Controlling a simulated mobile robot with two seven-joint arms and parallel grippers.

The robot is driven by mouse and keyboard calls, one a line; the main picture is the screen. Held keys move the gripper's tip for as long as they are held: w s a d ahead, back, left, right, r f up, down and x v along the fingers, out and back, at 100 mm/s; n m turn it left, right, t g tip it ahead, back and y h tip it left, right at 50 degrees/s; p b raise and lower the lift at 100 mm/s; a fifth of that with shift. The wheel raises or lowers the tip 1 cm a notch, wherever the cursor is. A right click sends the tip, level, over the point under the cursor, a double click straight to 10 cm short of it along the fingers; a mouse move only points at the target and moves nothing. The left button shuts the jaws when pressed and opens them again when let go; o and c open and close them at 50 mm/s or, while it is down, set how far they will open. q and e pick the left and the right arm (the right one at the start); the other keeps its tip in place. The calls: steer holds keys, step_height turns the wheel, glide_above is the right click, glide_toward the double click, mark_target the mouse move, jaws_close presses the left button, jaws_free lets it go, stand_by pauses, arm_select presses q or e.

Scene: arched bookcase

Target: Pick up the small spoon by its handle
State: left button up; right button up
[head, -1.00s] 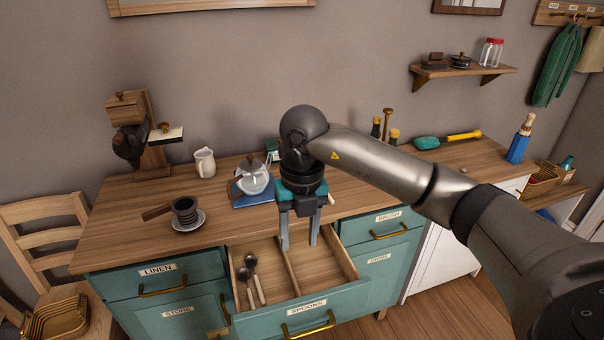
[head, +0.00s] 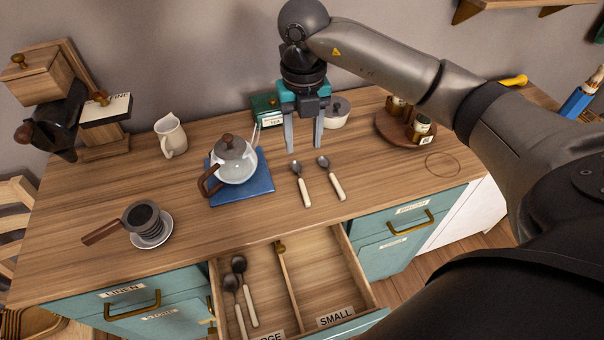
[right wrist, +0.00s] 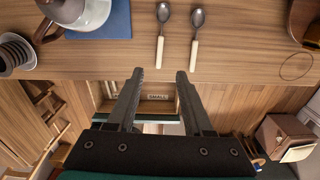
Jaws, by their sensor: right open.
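Two spoons with grey bowls and pale handles lie side by side on the counter, the left one (head: 301,183) and the right one (head: 331,178). Their handles point toward the counter's front edge. In the right wrist view the left spoon (right wrist: 161,35) and right spoon (right wrist: 196,37) lie beyond the fingertips. My right gripper (head: 304,148) points down, open and empty, above and apart from them; its fingers also show in the right wrist view (right wrist: 160,73). Two more spoons (head: 239,290) lie in the drawer's left compartment. My left gripper is not in view.
The open drawer (head: 352,278) has a divider and an empty right compartment labelled SMALL. A round wooden tray (head: 385,127) with jars is at right. Counter right of the spoons is clear.

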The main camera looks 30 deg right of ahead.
glide_above(303, 186)
steer(key=f, duration=0.8)
steer(key=shift+s+a, duration=0.15)
steer(key=shift+s, duration=0.1)
steer(key=shift+w+f+b, duration=0.2)
steer(key=shift+f+b, duration=0.2)
steer(key=shift+f, duration=2.5)
jaws_close()
